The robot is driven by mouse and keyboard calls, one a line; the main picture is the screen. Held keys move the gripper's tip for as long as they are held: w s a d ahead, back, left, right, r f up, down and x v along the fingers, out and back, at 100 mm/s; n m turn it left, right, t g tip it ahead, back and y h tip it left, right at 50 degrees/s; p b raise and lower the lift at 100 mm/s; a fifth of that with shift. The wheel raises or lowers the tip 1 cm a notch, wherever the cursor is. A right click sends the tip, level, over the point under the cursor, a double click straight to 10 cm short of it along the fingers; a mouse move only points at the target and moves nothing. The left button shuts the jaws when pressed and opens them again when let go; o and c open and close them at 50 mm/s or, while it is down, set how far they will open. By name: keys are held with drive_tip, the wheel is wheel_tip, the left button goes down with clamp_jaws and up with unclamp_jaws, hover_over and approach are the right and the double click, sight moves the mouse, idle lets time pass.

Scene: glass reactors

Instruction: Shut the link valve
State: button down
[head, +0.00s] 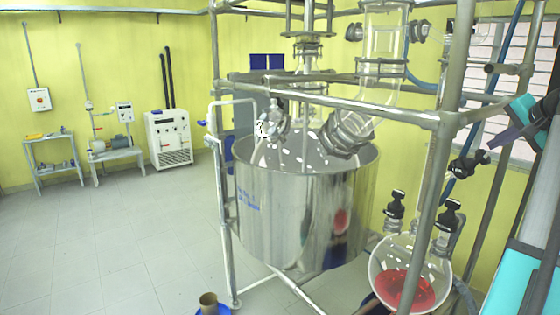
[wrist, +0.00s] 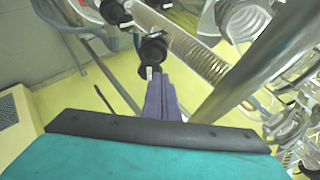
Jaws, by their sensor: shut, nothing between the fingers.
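A black-handled valve (head: 467,164), likely the link valve, sits on the upright glass line at the right, just below and left of my gripper (head: 493,143) in the head view. My gripper's purple fingers are closed together and hold nothing. In the wrist view my gripper (wrist: 155,78) points at a round black knob (wrist: 153,50), which sits right at the fingertips. I cannot tell whether they touch. A second black knob (wrist: 114,12) shows beyond it. The valve's open or shut position cannot be made out.
Steel frame posts (head: 435,150) stand close left of my gripper. Below is a round glass flask (head: 382,262) with red liquid and black-capped valves (head: 395,206). A large steel vessel (head: 270,205) stands left of it. The floor (head: 110,245) at the left is clear.

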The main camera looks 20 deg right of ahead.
sight(483, 157)
drive_tip(key=shift+s+d+r, duration=0.1)
drive_tip(key=shift+s+r, duration=0.35)
drive_tip(key=shift+d, duration=0.15)
drive_tip(key=s+y, duration=0.1)
drive_tip(key=s+d+f+n+y, duration=0.1)
drive_tip(key=s+d+y, duration=0.1)
drive_tip(key=shift+f, duration=0.3)
idle(0.6)
drive_tip(key=w+a+f, duration=0.1)
drive_tip(key=w+f, duration=0.3)
drive_tip(key=f, duration=0.1)
drive_tip(key=shift+w+a, duration=0.25)
drive_tip(key=shift+w, duration=0.1)
drive_tip(key=shift+w+r, duration=0.1)
drive_tip(key=shift+r, duration=0.1)
idle(1.1)
